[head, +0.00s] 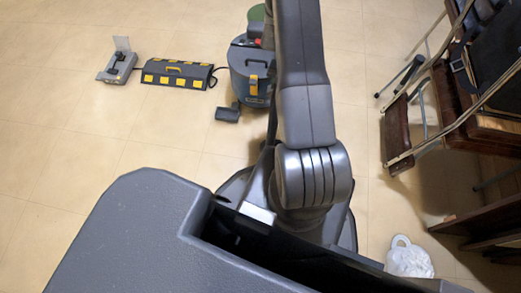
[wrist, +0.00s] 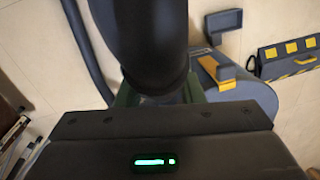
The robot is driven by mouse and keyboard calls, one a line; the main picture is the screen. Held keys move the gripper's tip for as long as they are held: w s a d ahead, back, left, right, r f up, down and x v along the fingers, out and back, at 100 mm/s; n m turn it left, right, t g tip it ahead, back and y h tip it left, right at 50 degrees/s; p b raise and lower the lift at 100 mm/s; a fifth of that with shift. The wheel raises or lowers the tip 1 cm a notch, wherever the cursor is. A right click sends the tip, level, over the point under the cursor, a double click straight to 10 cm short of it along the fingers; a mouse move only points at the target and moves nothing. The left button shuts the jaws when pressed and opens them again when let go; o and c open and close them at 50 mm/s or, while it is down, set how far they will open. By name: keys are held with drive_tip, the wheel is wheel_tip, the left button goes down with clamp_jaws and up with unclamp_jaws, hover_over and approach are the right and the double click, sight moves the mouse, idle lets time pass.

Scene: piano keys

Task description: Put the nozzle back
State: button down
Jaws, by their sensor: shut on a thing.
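In the wrist view my gripper (wrist: 158,92) is shut on a thick dark rounded piece, seemingly the nozzle (wrist: 150,40), which rises toward the top of the picture. Greenish fingers show at both sides of it. Behind and to the right is a blue-grey canister (wrist: 258,92) with a yellow latch, partly hidden by the held piece and my wrist. In the head view the canister (head: 252,82) stands on the floor at the top middle, beside my arm. My arm hides most of the gripper's surroundings there, so I cannot tell whether the nozzle touches the canister.
A small dark box (head: 228,114) lies in front of the canister. A dark case with yellow patches (head: 176,74) and a grey device (head: 117,68) sit to the left. Wooden furniture (head: 398,135) crowds the right, near a white object (head: 408,258). The left floor is clear.

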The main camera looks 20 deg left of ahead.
drive_tip(key=s+a+f+b, duration=0.1)
drive_tip(key=s+f, duration=0.3)
drive_tip(key=f, duration=0.6)
drive_tip(key=s+a+f+b, duration=0.1)
drive_tip(key=s+f+b, duration=0.3)
drive_tip(key=f, duration=0.5)
drive_tip(key=s+a+f+b, duration=0.1)
drive_tip(key=s+f, duration=0.3)
drive_tip(key=f, duration=0.6)
drive_tip(key=shift+s+f+b, duration=0.15)
drive_tip(key=shift+f+b, duration=0.15)
drive_tip(key=shift+b, duration=0.45)
drive_tip(key=shift+f, duration=0.15)
drive_tip(key=c, duration=1)
unclamp_jaws()
drive_tip(key=shift+o, duration=0.2)
wheel_tip(320, 180, up, 12)
drive_tip(key=d+p, duration=0.1)
drive_tip(key=p, duration=0.2)
drive_tip(key=shift+w+d+p, duration=0.3)
drive_tip(key=shift+w+p, duration=0.1)
